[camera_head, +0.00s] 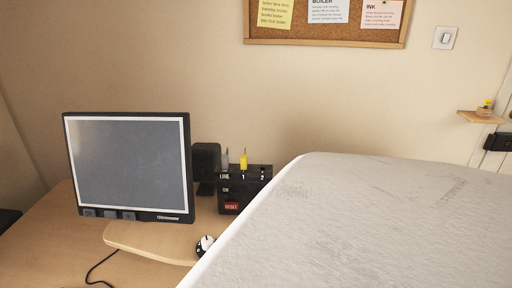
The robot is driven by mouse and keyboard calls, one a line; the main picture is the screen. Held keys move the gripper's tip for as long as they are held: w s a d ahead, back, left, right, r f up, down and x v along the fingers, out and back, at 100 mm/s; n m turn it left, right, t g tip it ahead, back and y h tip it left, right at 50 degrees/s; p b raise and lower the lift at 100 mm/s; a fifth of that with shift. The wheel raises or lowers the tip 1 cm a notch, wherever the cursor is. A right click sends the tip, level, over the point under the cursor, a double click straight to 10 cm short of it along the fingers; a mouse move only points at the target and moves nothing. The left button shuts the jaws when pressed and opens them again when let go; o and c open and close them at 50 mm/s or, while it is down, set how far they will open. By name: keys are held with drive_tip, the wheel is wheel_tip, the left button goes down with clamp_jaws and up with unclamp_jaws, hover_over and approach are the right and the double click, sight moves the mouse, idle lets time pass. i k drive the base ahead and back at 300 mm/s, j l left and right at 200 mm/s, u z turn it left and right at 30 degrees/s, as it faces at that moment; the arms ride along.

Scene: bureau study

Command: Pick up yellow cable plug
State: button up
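The yellow cable plug (243,161) stands upright at the top of a small black box (258,187), at the position marked 1. A thin stem or cable end rises from its top. A grey plug (225,158) stands just left of it, above the marking LINE. The position marked 2, to the right, shows no plug. The box also has a red RESET label (231,206) on its front. My gripper is not in view.
A monitor (128,165) and dark speaker (206,163) stand left of the box on the wooden desk (60,245). A black-and-white knob (205,245) sits in front. A large pale surface, unclear what, blocks the lower right. A small shelf (480,118) is at far right.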

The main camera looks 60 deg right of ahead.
sight(243, 159)
drive_tip(key=k+l, duration=0.15)
drive_tip(key=l, duration=0.15)
drive_tip(key=k+l, duration=0.15)
drive_tip(key=l, duration=0.15)
drive_tip(key=k+l, duration=0.15)
drive_tip(key=l, duration=0.15)
drive_tip(key=i+l, duration=0.1)
drive_tip(key=l, duration=0.15)
drive_tip(key=i+l, duration=0.15)
drive_tip(key=l+u, duration=0.05)
drive_tip(key=l, duration=0.05)
